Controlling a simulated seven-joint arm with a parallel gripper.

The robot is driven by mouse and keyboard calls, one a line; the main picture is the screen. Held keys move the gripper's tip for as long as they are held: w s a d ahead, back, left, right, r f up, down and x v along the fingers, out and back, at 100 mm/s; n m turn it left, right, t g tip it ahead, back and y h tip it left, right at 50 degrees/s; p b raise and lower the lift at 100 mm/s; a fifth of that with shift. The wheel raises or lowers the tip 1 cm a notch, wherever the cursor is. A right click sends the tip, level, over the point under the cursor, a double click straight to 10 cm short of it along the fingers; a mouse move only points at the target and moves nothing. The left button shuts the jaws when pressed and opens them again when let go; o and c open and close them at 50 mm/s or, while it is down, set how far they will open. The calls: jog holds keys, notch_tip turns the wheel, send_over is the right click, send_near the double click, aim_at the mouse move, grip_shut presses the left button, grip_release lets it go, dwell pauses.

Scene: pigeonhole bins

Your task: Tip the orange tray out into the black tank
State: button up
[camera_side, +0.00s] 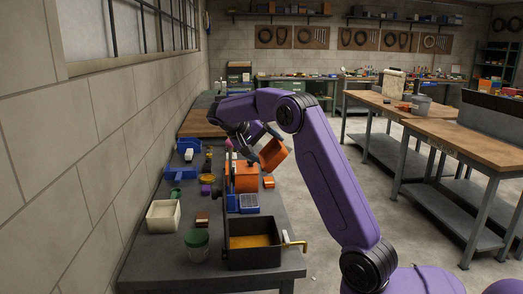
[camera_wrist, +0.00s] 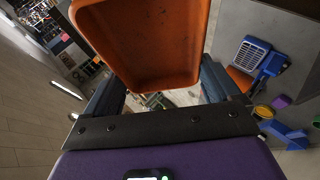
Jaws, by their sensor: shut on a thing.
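The orange tray (camera_side: 273,153) is held up in the air, tilted, above the right edge of the dark bench. In the wrist view the orange tray (camera_wrist: 145,45) shows its inside, bare apart from a few small dark specks. My gripper (camera_side: 257,137) is shut on it; in the wrist view my gripper (camera_wrist: 160,85) has a finger at each side of the tray. The black tank (camera_side: 253,262) stands at the near end of the bench, open at the top, with an amber layer inside. The tray is higher and farther back than the tank, not over it.
A brass pipe (camera_side: 295,243) sticks out of the tank's right side. A green-topped cup (camera_side: 197,244) and a white bin (camera_side: 163,217) stand left of it. A blue basket (camera_side: 249,203) and an orange box (camera_side: 241,178) are behind it. A wall borders the bench at left.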

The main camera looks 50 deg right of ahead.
jog(key=t+y, duration=0.1)
jog(key=s+d+m+t+y, duration=0.1)
jog(key=t+y, duration=0.2)
jog(key=y, duration=0.1)
jog(key=shift+s+d+f+m+t+y, duration=0.1)
jog(key=shift+d+f+m+t+y, duration=0.1)
jog(key=shift+m+t+y, duration=0.15)
jog(key=shift+a+f+t+y, duration=0.1)
jog(key=shift+f+t+y, duration=0.1)
jog(key=shift+t+y, duration=0.3)
